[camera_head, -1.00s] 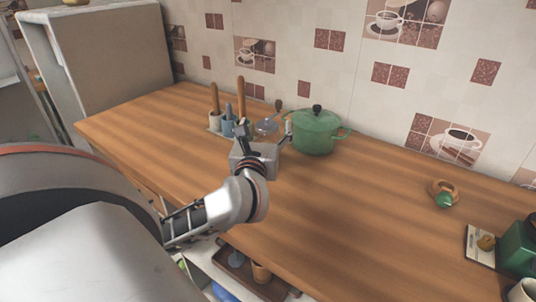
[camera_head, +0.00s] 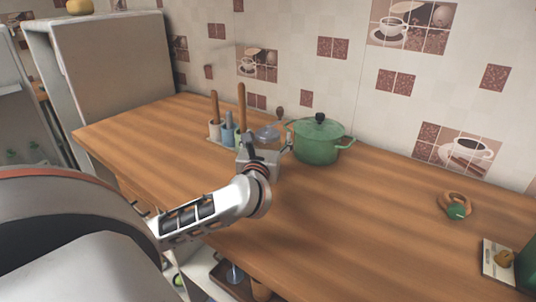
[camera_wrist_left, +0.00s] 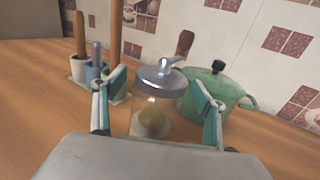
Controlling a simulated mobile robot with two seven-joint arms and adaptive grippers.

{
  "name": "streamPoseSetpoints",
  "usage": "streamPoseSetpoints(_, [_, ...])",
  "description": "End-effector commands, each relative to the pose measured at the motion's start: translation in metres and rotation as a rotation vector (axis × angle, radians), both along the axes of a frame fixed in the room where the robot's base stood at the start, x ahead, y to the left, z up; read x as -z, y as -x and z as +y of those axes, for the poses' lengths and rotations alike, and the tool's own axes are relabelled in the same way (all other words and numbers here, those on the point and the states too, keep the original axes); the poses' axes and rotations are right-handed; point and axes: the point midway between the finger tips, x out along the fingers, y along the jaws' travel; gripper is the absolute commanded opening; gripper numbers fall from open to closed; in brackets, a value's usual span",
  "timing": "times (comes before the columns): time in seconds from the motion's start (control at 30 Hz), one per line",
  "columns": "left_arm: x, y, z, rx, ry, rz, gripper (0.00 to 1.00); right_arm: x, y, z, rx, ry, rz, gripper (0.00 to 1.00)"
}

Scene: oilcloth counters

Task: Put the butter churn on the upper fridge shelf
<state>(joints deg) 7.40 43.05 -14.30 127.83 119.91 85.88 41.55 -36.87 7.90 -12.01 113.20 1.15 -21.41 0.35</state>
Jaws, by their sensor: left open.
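The butter churn, a clear glass jar with a grey metal lid and something yellowish inside, stands upright on the wooden counter. In the left wrist view the churn (camera_wrist_left: 152,116) is between the two open fingers of my left gripper (camera_wrist_left: 158,79), with a visible gap on each side. In the head view only the lid of the churn (camera_head: 267,133) shows clearly, behind my left gripper (camera_head: 264,148), which hides the rest. The fridge (camera_head: 105,62) is at the far left; its upper shelf cannot be made out. My right gripper is not in view.
A green pot (camera_head: 318,143) stands close to the right of the churn. A utensil rack (camera_head: 222,138) with cups and wooden handles is close on the left. The tiled wall (camera_head: 300,60) is behind. The counter's front (camera_head: 330,235) is clear.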

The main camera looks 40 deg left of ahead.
Motion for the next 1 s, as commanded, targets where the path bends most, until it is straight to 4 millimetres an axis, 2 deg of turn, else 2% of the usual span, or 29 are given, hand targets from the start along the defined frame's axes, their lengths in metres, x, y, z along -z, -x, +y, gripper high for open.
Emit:
streamPoseSetpoints(0.23, [0.000,-0.002,0.001,0.001,0.001,-0.001,0.72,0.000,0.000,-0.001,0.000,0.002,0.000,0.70])
streamPoseSetpoints(0.27, [0.000,-0.002,0.001,0.001,0.001,-0.001,0.66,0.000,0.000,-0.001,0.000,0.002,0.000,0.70])
streamPoseSetpoints(0.5, [0.000,-0.001,0.001,0.001,0.000,0.000,0.04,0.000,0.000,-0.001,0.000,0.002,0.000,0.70])
streamPoseSetpoints(0.53, [0.000,-0.001,0.001,0.001,0.000,0.000,0.00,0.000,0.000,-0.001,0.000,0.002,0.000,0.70])
streamPoseSetpoints(0.83, [-0.004,-0.001,0.001,0.000,-0.002,-0.006,0.00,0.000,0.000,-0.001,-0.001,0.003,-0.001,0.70])
streamPoseSetpoints(1.0, [-0.015,-0.001,0.001,0.000,-0.003,-0.009,0.00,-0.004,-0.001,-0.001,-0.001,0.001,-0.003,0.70])
